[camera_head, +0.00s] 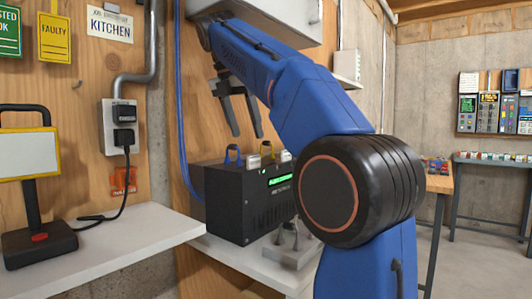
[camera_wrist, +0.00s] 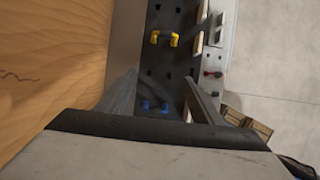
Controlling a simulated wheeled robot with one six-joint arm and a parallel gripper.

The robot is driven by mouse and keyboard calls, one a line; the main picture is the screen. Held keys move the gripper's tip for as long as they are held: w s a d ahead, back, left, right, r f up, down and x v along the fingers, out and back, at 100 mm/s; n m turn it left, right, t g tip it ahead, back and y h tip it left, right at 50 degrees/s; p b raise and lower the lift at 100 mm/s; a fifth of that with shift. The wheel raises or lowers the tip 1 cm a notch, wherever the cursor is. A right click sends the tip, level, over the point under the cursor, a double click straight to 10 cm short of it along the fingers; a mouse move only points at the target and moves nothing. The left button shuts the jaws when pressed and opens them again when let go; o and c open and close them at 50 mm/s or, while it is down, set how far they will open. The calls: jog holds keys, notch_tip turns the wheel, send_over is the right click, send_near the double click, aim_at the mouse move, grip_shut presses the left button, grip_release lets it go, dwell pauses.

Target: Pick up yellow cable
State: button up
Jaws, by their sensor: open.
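A yellow cable shows in the wrist view as a short piece with two yellow ends (camera_wrist: 174,40) on top of a black box (camera_head: 240,205). In the head view small yellow parts show at the box's top, partly behind other pieces. A blue cable (camera_head: 232,154) loops up at the box's left; its blue ends (camera_wrist: 155,106) also show in the wrist view, between my fingers. My gripper (camera_head: 247,137) is open and empty, pointing down above the box. In the wrist view the yellow cable lies beyond my fingertips (camera_wrist: 158,77).
The box, with a green display (camera_head: 280,180), stands on a white shelf (camera_head: 225,247) against a wooden wall panel (camera_head: 95,75). A grey fixture (camera_head: 291,243) stands in front of it. An outlet with a plug (camera_head: 123,125) is at left. Open floor (camera_head: 460,260) lies right.

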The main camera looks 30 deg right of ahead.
jog(key=shift+w+d+f, duration=0.55)
jog(key=shift+d+f, duration=0.25)
jog(key=shift+d, duration=0.7)
jog(key=shift+w+d+f, duration=0.5)
jog(key=shift+d+f, duration=0.25)
jog(key=shift+d, duration=0.75)
jog(key=shift+w+d+f, duration=0.55)
jog(key=shift+d+f, duration=0.25)
jog(key=shift+d, duration=0.7)
jog(key=c, duration=1)
